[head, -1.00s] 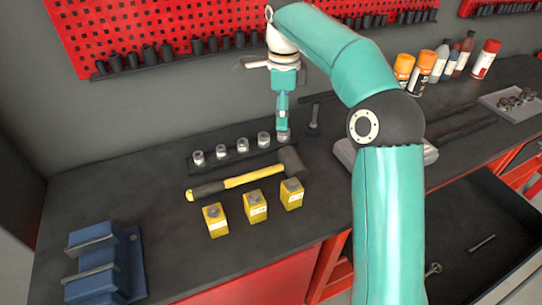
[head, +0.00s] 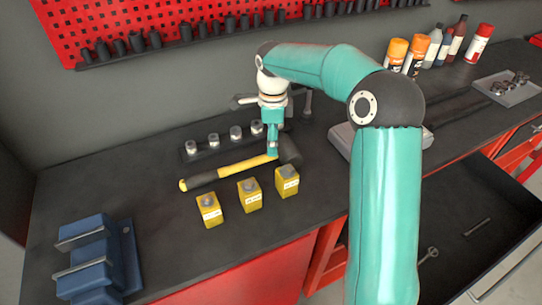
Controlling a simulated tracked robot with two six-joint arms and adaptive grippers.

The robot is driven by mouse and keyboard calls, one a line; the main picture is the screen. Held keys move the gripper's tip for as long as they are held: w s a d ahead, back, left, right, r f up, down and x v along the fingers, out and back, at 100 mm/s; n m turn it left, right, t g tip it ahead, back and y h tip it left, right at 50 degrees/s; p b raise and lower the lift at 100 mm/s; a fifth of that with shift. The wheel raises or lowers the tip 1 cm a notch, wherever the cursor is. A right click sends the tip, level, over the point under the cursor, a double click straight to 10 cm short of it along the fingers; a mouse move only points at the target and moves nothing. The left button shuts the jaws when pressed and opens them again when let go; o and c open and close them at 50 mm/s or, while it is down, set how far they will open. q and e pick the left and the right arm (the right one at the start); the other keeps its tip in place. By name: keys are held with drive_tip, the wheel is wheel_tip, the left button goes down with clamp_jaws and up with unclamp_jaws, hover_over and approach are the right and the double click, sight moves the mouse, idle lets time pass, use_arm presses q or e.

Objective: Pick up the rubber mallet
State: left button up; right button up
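The rubber mallet (head: 235,169) lies on the dark workbench. Its yellow handle has a dark grip section toward the left, and its black head is at the right end. My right gripper (head: 272,153) points down at the handle, close beside the head. Its fingertips overlap the handle in the picture; I cannot tell whether they touch it. The fingers are seen edge-on, so their opening is hidden. My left gripper is not in view.
Several yellow boxes (head: 249,196) stand in front of the mallet. A dark rack with several metal sockets (head: 214,141) is behind it. A blue vise (head: 95,262) stands at the left. A grey tray (head: 503,89), spray cans and bottles are at the right.

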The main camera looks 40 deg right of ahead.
wheel_tip(320, 180, down, 4)
drive_tip(key=shift+s+a+f, duration=0.1)
drive_tip(key=c, duration=1.5)
drive_tip(key=shift+r, duration=0.2)
drive_tip(key=shift+c, duration=0.2)
